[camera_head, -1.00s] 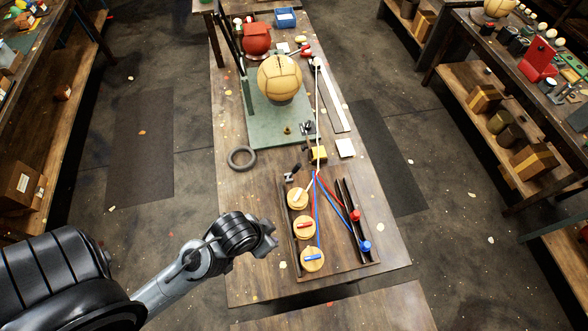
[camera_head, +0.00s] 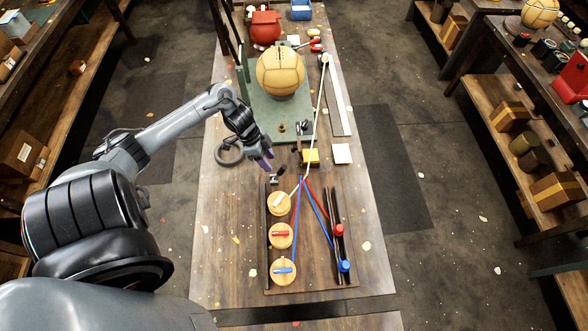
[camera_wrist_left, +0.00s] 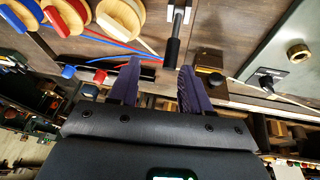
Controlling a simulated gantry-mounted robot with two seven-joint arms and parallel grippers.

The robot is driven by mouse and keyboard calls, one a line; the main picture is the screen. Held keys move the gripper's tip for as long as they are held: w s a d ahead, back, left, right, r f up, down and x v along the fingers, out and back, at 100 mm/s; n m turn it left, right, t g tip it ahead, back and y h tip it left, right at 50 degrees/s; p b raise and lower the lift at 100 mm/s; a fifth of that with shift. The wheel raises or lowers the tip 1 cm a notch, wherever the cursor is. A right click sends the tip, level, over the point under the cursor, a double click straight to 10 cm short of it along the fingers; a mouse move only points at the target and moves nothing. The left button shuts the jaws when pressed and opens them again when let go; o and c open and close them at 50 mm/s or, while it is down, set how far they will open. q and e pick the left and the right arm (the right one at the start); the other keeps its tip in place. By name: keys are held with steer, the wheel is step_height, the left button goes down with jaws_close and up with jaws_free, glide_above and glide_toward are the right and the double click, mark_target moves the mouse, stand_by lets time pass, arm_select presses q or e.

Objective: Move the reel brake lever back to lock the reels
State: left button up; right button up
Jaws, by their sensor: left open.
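The reel brake lever (camera_head: 275,178) stands at the far left corner of the reel board (camera_head: 308,283). In the left wrist view its black grip on a metal stem (camera_wrist_left: 172,48) lies just beyond and between my fingertips, apparently untouched. Three wooden reels carry a white (camera_head: 278,203), a red (camera_head: 281,235) and a blue (camera_head: 283,270) marking. My left gripper (camera_head: 263,163) is open, with purple fingers, just above and behind the lever; it also shows in the left wrist view (camera_wrist_left: 160,78). My right gripper is not in view.
A stitched leather ball (camera_head: 280,71) sits on a green stand (camera_head: 268,118) behind. Cords run from the reels. Red (camera_head: 339,230) and blue (camera_head: 344,266) knobs stand on the right rails.

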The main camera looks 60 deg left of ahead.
mark_target(282, 170)
arm_select(q)
steer(key=w+f, duration=0.1)
steer(key=f, duration=0.2)
steer(key=w+d+f, duration=0.1)
steer(key=w+f, duration=0.1)
steer(key=f, duration=0.1)
steer(key=w+d+f, duration=0.1)
steer(key=f, duration=0.1)
steer(key=shift+w+f+b, duration=0.15)
steer(key=shift+f+b, duration=0.25)
steer(key=shift+c, duration=0.2)
jaws_close()
